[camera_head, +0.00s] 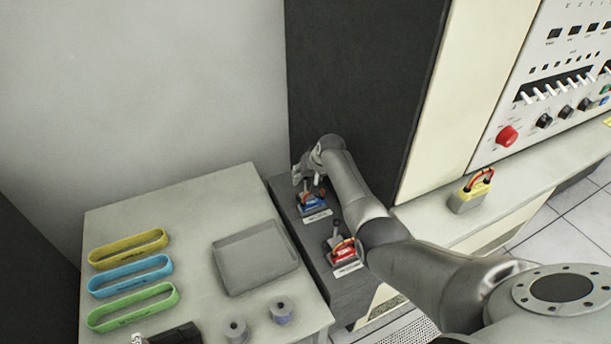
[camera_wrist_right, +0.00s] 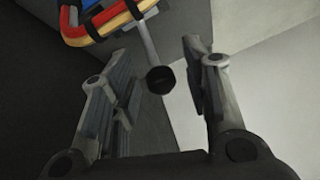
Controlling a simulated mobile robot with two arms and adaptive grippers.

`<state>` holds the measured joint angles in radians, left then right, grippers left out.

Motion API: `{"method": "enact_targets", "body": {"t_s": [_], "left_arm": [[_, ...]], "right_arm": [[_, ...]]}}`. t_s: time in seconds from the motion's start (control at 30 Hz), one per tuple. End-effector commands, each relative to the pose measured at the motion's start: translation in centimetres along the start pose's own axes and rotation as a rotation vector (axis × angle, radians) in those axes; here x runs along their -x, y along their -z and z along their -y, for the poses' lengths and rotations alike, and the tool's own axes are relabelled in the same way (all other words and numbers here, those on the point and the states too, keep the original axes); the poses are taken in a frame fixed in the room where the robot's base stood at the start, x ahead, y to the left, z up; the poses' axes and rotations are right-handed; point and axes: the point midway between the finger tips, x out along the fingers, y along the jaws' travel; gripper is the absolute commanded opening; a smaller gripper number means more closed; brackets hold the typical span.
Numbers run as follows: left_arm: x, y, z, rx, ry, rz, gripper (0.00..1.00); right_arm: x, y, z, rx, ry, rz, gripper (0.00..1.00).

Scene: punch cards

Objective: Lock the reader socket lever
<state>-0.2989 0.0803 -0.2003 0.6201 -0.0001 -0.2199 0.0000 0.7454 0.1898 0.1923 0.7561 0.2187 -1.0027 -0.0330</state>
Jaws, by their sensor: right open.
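The dark reader stand carries a blue socket (camera_head: 314,202) with a label, and nearer a red socket (camera_head: 343,249) whose lever (camera_head: 336,228) stands up. My right gripper (camera_head: 303,177) is at the blue socket and partly hides it. In the wrist view the right gripper (camera_wrist_right: 166,85) is open. A grey lever with a round black knob (camera_wrist_right: 160,79) reaches between its fingers, with no clear contact. The blue socket (camera_wrist_right: 96,7) and its red and yellow cables (camera_wrist_right: 108,22) show at the top. A dark and silver part at the head view's bottom edge, apparently my left gripper (camera_head: 138,338), is mostly cut off.
A pale table (camera_head: 200,215) holds yellow, blue and green bands (camera_head: 130,276), a grey tray (camera_head: 254,262) and two small spools (camera_head: 281,311). A dark cabinet (camera_head: 362,90) rises behind the stand.

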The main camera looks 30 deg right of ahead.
Motion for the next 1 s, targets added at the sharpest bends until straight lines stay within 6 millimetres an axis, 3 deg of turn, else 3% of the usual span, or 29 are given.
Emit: {"method": "enact_targets", "body": {"t_s": [0.37, 1.0], "left_arm": [[0.0, -0.2, 0.1, 0.001, 0.001, 0.003, 0.45], [0.0, -0.1, -0.1, 0.0, -0.001, 0.001, 0.45]], "right_arm": [[1.2, 0.0, 0.0, 0.0, 0.0, -0.001, 0.43], [9.4, 0.0, -0.1, 0.001, -0.001, -0.001, 0.43]]}}
